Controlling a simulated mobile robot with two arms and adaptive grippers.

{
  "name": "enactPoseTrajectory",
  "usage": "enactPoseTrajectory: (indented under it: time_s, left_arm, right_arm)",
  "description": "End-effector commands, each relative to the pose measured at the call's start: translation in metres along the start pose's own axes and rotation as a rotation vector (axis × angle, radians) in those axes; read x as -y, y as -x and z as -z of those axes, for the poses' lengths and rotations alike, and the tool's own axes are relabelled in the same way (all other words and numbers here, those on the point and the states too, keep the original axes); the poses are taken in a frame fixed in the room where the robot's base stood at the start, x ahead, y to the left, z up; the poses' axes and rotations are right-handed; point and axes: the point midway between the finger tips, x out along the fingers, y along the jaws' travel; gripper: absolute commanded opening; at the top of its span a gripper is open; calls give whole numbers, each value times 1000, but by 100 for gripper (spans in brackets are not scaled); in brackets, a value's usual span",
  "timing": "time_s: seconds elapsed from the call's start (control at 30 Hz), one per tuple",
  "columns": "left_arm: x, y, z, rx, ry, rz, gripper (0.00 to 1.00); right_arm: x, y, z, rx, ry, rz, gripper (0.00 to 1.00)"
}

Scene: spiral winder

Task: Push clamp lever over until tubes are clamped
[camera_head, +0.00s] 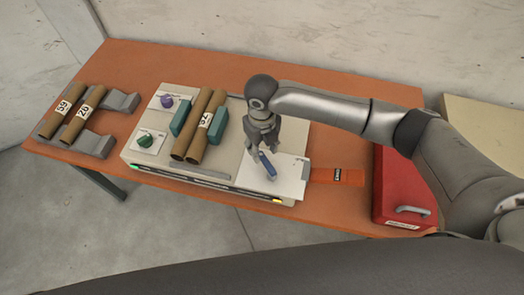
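A beige winder box (228,170) stands on the orange table. Two brown cardboard tubes (186,146) lie side by side on its top between a left teal jaw (182,117) and a right teal jaw (218,126). One tube bears a white number label. A small blue lever (267,166) stands tilted over the white plate at the box's right end. My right gripper (263,148) points down right at the lever. Its fingers partly overlap the lever, so contact and finger opening are unclear. My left gripper is out of view.
A grey rack (93,144) with two tubes numbered 59 and 26 (77,118) stands at the left. A purple knob (167,101) and a green knob (145,140) sit on the box. An orange strap (337,177) and a red case (398,180) lie to the right.

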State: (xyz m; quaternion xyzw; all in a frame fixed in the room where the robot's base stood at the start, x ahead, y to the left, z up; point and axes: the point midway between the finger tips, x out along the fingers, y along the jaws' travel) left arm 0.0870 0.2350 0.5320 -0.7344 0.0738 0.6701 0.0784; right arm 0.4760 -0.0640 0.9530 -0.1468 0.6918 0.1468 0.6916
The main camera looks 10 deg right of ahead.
Motion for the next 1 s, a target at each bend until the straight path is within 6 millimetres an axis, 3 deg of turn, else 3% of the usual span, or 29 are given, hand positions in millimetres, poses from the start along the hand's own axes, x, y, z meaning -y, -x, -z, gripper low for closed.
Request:
enactPoseTrajectory:
  time_s: [0.2, 0.4, 1.0]
  left_arm:
    - [0, 0, 0, 0, 1, 0, 40]
    - [0, 0, 0, 0, 1, 0, 40]
    - [0, 0, 0, 0, 0, 0, 40]
  right_arm:
    - [1, 49, -1, 5, 0, 1, 39]
    - [1, 76, 0, 1, 1, 1, 39]
    - [0, 83, 0, 0, 0, 0, 39]
